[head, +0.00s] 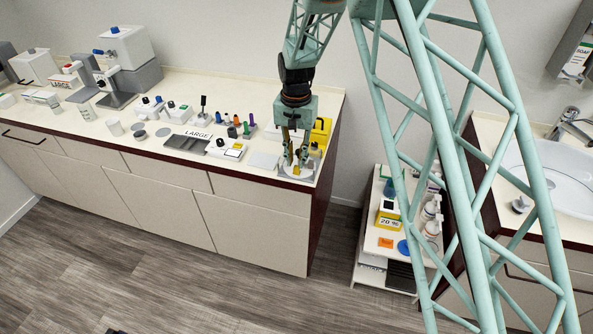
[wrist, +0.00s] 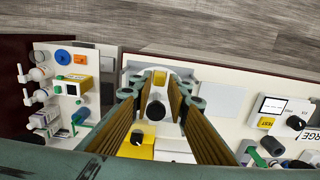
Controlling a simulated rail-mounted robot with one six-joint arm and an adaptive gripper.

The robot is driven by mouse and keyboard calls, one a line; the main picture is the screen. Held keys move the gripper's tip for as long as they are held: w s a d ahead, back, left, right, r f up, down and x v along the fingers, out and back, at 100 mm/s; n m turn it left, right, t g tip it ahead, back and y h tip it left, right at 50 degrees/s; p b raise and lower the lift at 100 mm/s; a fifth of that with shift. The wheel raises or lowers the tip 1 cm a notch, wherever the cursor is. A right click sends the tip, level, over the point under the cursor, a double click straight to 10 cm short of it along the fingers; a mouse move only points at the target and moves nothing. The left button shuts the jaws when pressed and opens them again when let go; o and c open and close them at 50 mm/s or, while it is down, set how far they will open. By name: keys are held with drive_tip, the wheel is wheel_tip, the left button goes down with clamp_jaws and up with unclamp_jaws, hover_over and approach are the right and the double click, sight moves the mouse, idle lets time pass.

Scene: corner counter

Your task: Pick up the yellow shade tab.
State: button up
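My gripper (head: 296,157) is over the right end of the counter, fingers pointing down. In the wrist view my gripper (wrist: 160,84) has its two slatted fingers apart, with a gap between them. A small yellow tab (wrist: 160,77), which looks like the shade tab, shows between the fingertips on a pale rounded base. A black knob (wrist: 155,110) is nearer the camera in the same gap. I see no contact between the fingers and the tab. In the head view the fingers partly hide this spot.
A yellow box (head: 321,130) stands close behind my gripper; its black knob shows beside a finger in the wrist view (wrist: 139,140). Several coloured markers (head: 233,120) and a LARGE sign (head: 197,134) lie to the left. A low shelf cart (head: 376,238) stands right of the counter.

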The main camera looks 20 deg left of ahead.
sight(296, 168)
drive_tip(key=shift+f, duration=2)
drive_tip(key=shift+c, duration=0.7)
drive_tip(key=shift+c, duration=1.4)
drive_tip(key=shift+r, duration=0.2)
drive_tip(key=shift+r, duration=1.6)
drive_tip(key=s+d+r+b, duration=0.1)
drive_tip(key=s+d, duration=0.9)
drive_tip(key=s, duration=0.2)
drive_tip(key=shift+d+r, duration=0.25)
